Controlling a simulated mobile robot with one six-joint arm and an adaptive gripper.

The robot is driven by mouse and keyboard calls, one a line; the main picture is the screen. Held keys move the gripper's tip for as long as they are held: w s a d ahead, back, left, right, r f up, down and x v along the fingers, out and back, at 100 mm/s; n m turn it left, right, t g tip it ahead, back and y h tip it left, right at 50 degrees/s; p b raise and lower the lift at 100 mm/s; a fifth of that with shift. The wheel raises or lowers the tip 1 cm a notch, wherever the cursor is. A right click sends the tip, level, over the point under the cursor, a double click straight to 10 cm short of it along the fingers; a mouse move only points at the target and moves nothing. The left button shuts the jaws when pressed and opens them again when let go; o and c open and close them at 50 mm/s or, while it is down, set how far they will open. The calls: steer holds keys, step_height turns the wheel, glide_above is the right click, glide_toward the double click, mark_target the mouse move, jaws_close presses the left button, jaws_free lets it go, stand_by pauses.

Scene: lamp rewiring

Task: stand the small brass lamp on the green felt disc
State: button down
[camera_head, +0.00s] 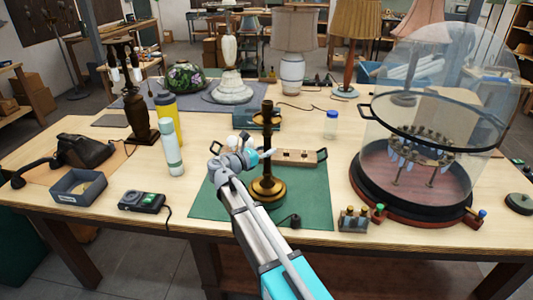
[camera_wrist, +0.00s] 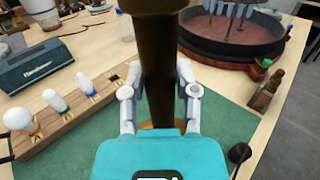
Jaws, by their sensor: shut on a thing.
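The small brass lamp (camera_head: 267,143) is a dark brass column with a flared round base and a cup-like top. It is upright over the rectangular green mat (camera_head: 311,205); I cannot tell whether its base touches it. My gripper (camera_head: 262,157) is shut on its stem, coming from the front left. In the wrist view the stem (camera_wrist: 158,50) is between the fingers of my gripper (camera_wrist: 159,78), and my gripper hides most of the base. I cannot make out a green felt disc for certain; a small dark round piece (camera_head: 519,203) lies at the right edge.
A wooden block with bulbs (camera_head: 299,157) lies behind the lamp. A white-green bottle (camera_head: 172,150), black meter (camera_head: 142,201) and grey tray (camera_head: 78,187) stand left.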

mark_target(268, 158)
steer(key=shift+w+f, duration=0.35)
steer(key=shift+f, duration=0.05)
steer(key=shift+b, duration=0.3)
steer(key=shift+w+d+f+b, duration=0.1)
steer(key=shift+w+f+b, duration=0.1)
steer(key=shift+f+b, duration=0.8)
steer(key=shift+w+f+b, duration=0.2)
steer(key=shift+f+b, duration=0.7)
steer(key=shift+f, duration=0.1)
steer(key=shift+c, duration=1.8)
jaws_free()
steer(key=shift+r, duration=0.1)
